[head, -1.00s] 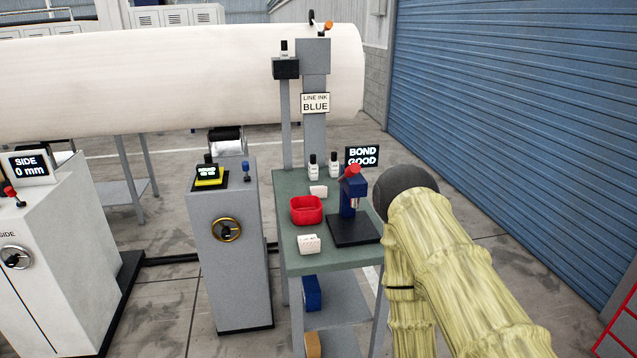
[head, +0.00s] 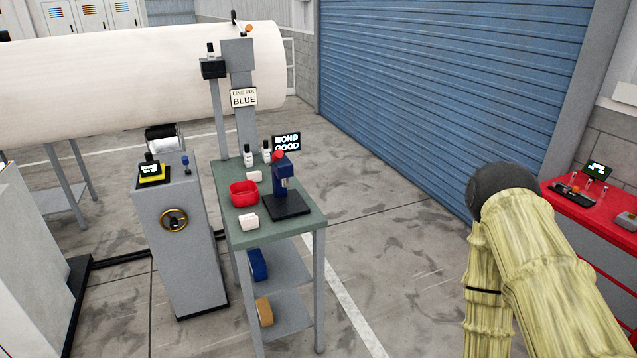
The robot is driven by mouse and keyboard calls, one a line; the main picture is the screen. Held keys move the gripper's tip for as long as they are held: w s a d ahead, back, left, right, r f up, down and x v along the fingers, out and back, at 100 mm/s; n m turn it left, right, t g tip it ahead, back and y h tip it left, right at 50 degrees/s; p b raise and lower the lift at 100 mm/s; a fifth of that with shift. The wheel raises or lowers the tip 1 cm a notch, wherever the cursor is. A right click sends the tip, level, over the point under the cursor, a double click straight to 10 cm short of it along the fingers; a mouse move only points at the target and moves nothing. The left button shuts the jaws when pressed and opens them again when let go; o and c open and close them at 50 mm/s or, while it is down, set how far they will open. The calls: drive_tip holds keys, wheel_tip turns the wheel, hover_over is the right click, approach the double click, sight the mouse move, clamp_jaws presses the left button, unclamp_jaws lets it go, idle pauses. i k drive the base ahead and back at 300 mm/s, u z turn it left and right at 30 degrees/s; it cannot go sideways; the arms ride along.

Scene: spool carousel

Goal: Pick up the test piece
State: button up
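No piece is labelled as the test piece. Two small white items lie on the green-topped bench (head: 300,222): a white block (head: 247,222) at its near left edge and a smaller white piece (head: 254,175) farther back. I cannot tell whether either is the test piece. A blue press (head: 283,175) with a red knob stands on a black base beside them, with a display (head: 287,142) reading "BOND GOOD" behind it. My arm, in a yellowish cover, rises at the right, apart from the bench. My gripper is not in view.
A red tray (head: 244,193) and two white bottles (head: 257,153) share the bench. A grey pedestal (head: 185,245) with a yellow wheel stands left of it. A red tool cabinet (head: 580,205) is at the right edge. Open floor lies between bench and cabinet.

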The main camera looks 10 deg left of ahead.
sight(256, 177)
drive_tip(key=z, duration=0.25)
drive_tip(key=i, duration=1.6)
drive_tip(key=u, duration=0.9)
